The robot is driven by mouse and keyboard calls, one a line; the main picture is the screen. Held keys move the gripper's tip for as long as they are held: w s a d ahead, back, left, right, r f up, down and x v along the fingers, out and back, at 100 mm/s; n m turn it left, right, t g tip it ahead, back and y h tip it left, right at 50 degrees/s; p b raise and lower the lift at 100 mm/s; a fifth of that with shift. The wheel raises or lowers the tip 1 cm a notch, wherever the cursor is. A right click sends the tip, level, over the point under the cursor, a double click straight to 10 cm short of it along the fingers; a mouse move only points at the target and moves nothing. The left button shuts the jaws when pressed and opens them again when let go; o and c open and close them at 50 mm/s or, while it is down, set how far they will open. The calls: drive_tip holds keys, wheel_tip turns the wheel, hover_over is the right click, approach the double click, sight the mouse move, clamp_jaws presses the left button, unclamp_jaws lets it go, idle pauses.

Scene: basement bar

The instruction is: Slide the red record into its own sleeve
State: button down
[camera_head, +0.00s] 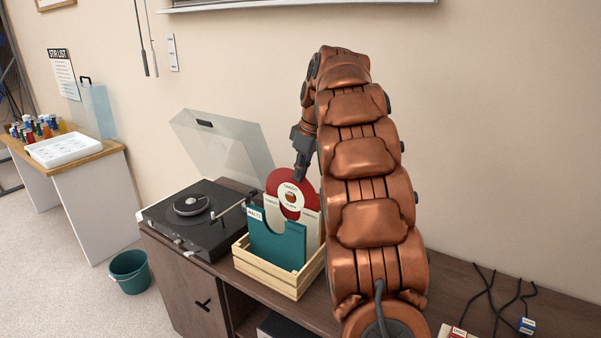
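The red record (275,182) stands upright at the wooden crate (288,284), its red upper part and pale round label showing. A cream sleeve (310,232) with small print stands in the crate, in front of the record's lower part. Whether the record is inside the sleeve or behind it, I cannot tell. A teal sleeve (275,246) stands at the front of the crate. My gripper (300,176) points down at the record's top right edge and appears shut on it. My arm hides part of the crate's right side.
A turntable (188,215) with its clear lid raised stands left of the crate on the dark cabinet (185,283). Cables with small tags (526,325) lie at the right. A white tray (64,149) and bottles are on a side table; a teal bucket (129,271) is on the floor.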

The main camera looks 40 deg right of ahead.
sight(301, 200)
drive_tip(key=shift+f+b, duration=3.45)
drive_tip(key=shift+f, duration=1.05)
idle(2.0)
drive_tip(key=c, duration=1.2)
unclamp_jaws()
drive_tip(key=shift+c, duration=0.2)
